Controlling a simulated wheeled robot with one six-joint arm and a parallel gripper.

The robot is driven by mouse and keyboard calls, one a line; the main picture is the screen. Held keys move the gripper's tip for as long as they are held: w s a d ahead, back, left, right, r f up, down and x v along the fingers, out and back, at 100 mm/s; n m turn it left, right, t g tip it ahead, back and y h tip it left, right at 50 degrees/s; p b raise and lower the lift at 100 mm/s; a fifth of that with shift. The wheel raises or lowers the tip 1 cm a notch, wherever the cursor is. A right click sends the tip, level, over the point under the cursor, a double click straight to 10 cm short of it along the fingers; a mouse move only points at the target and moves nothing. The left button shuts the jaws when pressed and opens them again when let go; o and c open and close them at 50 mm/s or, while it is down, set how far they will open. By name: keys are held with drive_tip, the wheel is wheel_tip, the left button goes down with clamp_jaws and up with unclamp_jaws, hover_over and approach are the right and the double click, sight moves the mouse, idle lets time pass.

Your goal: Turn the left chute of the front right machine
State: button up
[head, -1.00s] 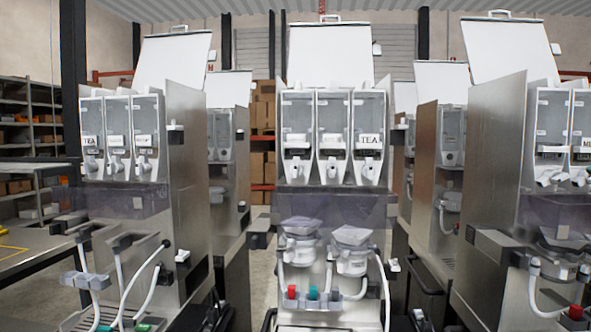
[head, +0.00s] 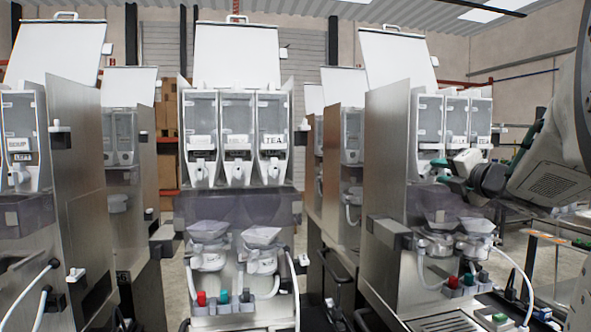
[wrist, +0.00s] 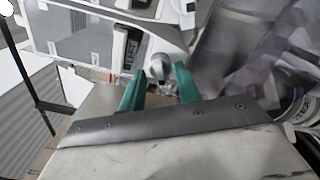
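The front right machine (head: 388,158) stands at the right in the head view, with a row of clear canisters. Its left canister (head: 429,122) has a pale chute low on its front, largely hidden behind my gripper (head: 447,168). In the wrist view, my gripper (wrist: 160,76) has two green fingers spread apart. A rounded whitish chute (wrist: 159,66) shows between the fingertips, with space visible on both sides. I cannot tell whether either finger touches it. A dark label (wrist: 128,55) with white letters sits beside the chute on the canister front.
A middle machine (head: 236,140) and a left machine (head: 75,170) stand alongside. Below the canisters on the right machine are funnel bowls (head: 474,227), colored knobs (head: 468,280) and a curved white hose (head: 522,275). A steel side panel (head: 388,158) stands left of the canisters.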

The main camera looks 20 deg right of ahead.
clamp_jaws()
drive_tip(key=shift+m, duration=0.4)
drive_tip(key=m, duration=2.3)
idle(0.3)
